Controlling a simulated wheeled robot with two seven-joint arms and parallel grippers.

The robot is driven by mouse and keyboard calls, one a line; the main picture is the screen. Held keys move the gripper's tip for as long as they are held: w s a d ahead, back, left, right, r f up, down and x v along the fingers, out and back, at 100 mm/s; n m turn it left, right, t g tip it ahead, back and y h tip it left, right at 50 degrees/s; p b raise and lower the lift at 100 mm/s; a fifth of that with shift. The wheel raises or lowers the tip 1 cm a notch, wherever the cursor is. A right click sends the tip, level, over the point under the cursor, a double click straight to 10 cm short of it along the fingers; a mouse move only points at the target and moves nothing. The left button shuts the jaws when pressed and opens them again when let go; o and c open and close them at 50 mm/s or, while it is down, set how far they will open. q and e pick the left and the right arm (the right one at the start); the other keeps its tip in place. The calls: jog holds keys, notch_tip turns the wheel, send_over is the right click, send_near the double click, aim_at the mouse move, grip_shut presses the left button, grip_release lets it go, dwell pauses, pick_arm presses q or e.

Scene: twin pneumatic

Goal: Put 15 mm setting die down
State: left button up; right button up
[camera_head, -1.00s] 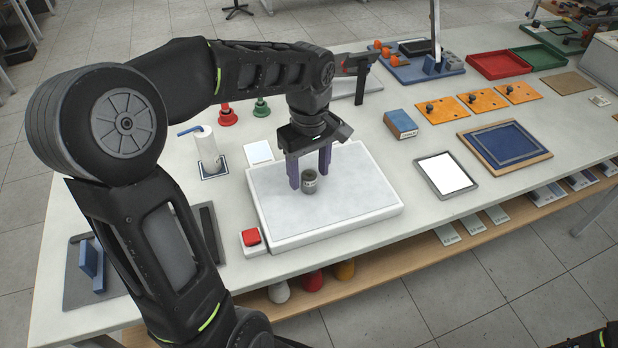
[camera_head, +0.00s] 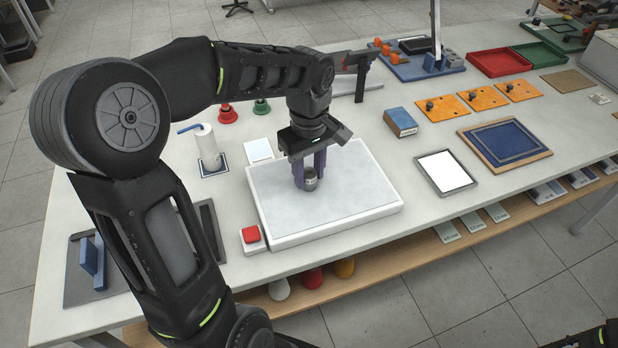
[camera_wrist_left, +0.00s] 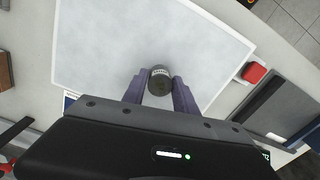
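The 15 mm setting die is a small dark grey cylinder (camera_head: 311,183) with a pale marking band, at the middle of the white-rimmed grey slab (camera_head: 362,183). In the left wrist view the die (camera_wrist_left: 160,80) sits between the two purple fingertips. My left gripper (camera_head: 308,180) points down over the slab, its fingers closed in on the die from both sides. The fingers hide part of the die in the head view. I cannot tell whether its base touches the slab. My right gripper is not in view.
A red button on a white box (camera_head: 251,236) stands at the slab's front left corner. A white roll on a stand (camera_head: 208,148) is behind left. A blue box (camera_head: 400,122) and a framed white panel (camera_head: 446,172) lie to the right. The slab around the die is clear.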

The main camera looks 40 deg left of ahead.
aim_at(309, 172)
pick_arm(q)
grip_shut()
jog(key=shift+r, duration=0.1)
dwell(0.5)
notch_tip(309, 172, up, 10)
jog(key=shift+b, duration=0.35)
dwell(0.5)
